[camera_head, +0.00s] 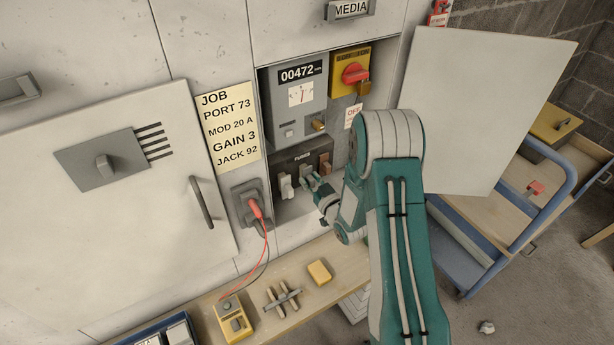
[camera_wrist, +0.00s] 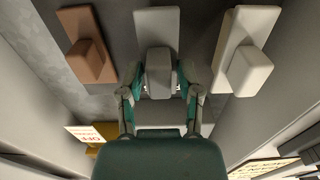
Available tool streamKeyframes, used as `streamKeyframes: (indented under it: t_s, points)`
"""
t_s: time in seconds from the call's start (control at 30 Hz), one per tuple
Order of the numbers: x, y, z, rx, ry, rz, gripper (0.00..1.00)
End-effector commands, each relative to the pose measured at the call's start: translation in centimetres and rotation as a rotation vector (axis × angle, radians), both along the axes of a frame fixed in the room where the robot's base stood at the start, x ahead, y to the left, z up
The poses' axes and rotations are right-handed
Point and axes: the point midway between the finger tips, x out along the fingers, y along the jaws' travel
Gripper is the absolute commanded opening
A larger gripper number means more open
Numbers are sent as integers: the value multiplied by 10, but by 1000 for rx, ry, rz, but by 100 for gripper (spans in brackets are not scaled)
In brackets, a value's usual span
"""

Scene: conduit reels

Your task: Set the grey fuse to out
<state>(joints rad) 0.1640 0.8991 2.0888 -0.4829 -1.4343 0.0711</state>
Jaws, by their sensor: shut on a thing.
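The grey fuse (camera_wrist: 158,72) is in the middle of the wrist view, between a brown fuse (camera_wrist: 91,58) on the left and a white fuse (camera_wrist: 248,66) on the right. My gripper (camera_wrist: 159,88) is shut on the grey fuse's knob, one finger on each side. In the head view my gripper (camera_head: 313,184) reaches into the open cabinet at the fuse block (camera_head: 303,157). There the white fuse (camera_head: 285,187) is left of it and the brown fuse (camera_head: 325,164) right of it. The grey fuse is partly hidden by the fingers.
A meter (camera_head: 300,97) and a yellow isolator with a red knob (camera_head: 354,75) sit above the fuses. The open cabinet door (camera_head: 485,105) stands to the right. A red plug and lead (camera_head: 256,209) is at the left. A bench (camera_head: 300,310) with small parts lies below.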

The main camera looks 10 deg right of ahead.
Motion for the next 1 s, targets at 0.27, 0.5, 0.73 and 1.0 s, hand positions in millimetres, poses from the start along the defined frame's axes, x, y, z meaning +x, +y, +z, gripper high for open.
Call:
streamKeyframes:
  t_s: [0.27,0.5,0.73,1.0]
  points:
    - [-1,0,0,0,-1,0,58]
    - [-1,0,0,0,-1,0,60]
    - [-8,-3,0,0,0,-1,60]
    - [-57,-20,-1,1,3,-4,60]
